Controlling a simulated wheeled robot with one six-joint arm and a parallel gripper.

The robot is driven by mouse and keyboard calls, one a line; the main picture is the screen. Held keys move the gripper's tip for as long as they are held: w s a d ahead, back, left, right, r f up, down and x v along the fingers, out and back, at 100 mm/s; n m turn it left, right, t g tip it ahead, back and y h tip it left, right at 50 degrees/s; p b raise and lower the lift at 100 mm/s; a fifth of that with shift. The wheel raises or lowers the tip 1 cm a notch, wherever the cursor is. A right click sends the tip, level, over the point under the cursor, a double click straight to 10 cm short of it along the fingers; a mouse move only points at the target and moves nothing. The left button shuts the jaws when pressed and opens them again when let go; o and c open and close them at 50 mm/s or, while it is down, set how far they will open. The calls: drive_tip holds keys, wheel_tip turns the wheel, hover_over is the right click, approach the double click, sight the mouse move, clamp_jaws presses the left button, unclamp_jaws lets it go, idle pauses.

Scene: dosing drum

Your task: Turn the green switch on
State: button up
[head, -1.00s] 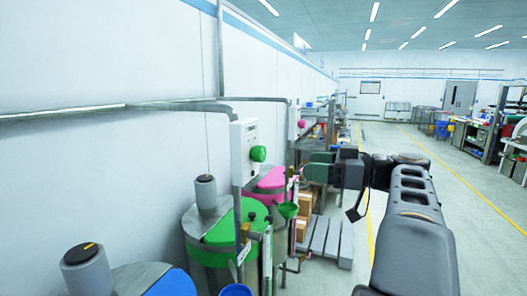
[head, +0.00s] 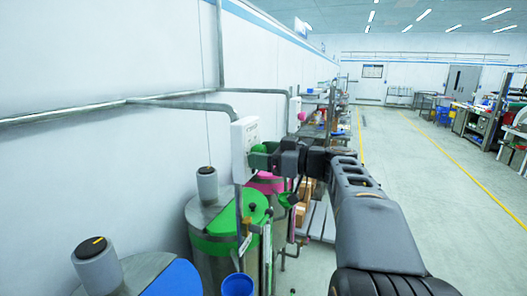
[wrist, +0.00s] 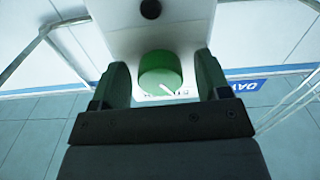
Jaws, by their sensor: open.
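The green switch (wrist: 160,72) is a round knob with a white pointer line on a white control box (wrist: 125,22). In the wrist view it sits between the two open fingers of my gripper (wrist: 163,80), with a gap to each finger. Whether the fingers reach fully around it in depth is hard to tell. In the head view the white box (head: 243,140) stands on a post above the green-lidded drum, and my gripper (head: 268,157) is right at its front. The knob is mostly hidden there by the gripper.
A green-lidded drum (head: 215,248) stands below the box. A blue-lidded drum (head: 170,280) is nearer, and a pink-lidded drum (head: 266,180) is behind. A pipe (head: 70,112) runs along the wall. The floor (head: 430,210) on the right is clear.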

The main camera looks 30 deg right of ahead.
drive_tip(key=shift+w, duration=0.1)
drive_tip(key=c, duration=0.9)
drive_tip(key=shift+c, duration=0.2)
drive_tip(key=shift+a+f, duration=0.1)
drive_tip(key=shift+f+m+b, duration=0.15)
drive_tip(key=shift+m+b, duration=0.85)
drive_tip(key=shift+b, duration=0.25)
drive_tip(key=m+b, duration=0.2)
drive_tip(key=shift+m, duration=0.4)
drive_tip(key=m+b, duration=0.1)
drive_tip(key=m, duration=0.2)
drive_tip(key=shift+r, duration=0.2)
drive_tip(key=shift+r+m, duration=0.1)
drive_tip(key=shift+m, duration=1.9)
